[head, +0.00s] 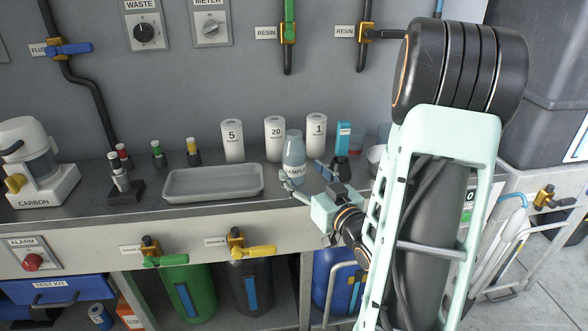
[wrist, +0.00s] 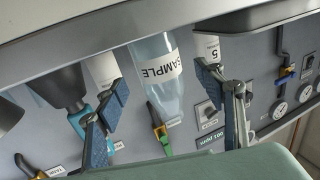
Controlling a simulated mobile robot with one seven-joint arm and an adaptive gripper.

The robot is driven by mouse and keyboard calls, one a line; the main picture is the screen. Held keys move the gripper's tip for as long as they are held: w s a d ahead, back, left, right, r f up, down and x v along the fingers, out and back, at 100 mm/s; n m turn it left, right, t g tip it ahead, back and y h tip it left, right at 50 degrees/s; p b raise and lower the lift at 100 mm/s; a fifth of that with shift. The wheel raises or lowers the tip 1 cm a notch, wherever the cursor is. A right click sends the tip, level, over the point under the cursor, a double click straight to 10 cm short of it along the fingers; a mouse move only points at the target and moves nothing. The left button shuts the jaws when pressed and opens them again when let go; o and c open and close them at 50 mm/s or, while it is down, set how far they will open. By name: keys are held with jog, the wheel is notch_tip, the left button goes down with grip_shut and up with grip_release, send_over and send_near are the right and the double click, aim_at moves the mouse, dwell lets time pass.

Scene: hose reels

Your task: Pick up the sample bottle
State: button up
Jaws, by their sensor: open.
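The sample bottle (head: 294,150) is a pale blue-grey translucent bottle with a white SAMPLE label. It stands upright on the counter, right of the grey tray. My gripper (head: 304,177) is open at the bottle's near side, with one finger low by its front left and the other to its right. In the wrist view the bottle (wrist: 160,90) appears upside down, between the two blue-padded fingers of my gripper (wrist: 163,82). Gaps show on both sides of it there. I cannot tell how deep between the fingers it stands.
White numbered cylinders (head: 274,139) stand close behind the bottle. A dark and light-blue bottle (head: 342,150) stands to its right. The empty grey tray (head: 213,182) lies to the left, with small colour-capped pieces behind it. Valve handles (head: 260,252) stick out below the counter edge.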

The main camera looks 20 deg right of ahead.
aim_at(299, 164)
jog(key=shift+w+r+b, duration=0.15)
jog(key=shift+w+b, duration=0.1)
jog(key=shift+w, duration=1.1)
jog(key=shift+w+r+b, duration=0.1)
jog(key=shift+w+b, duration=0.15)
jog(key=shift+w, duration=1.05)
jog(key=shift+c, duration=0.4)
jog(key=c, duration=1.3)
jog(key=shift+r, duration=0.25)
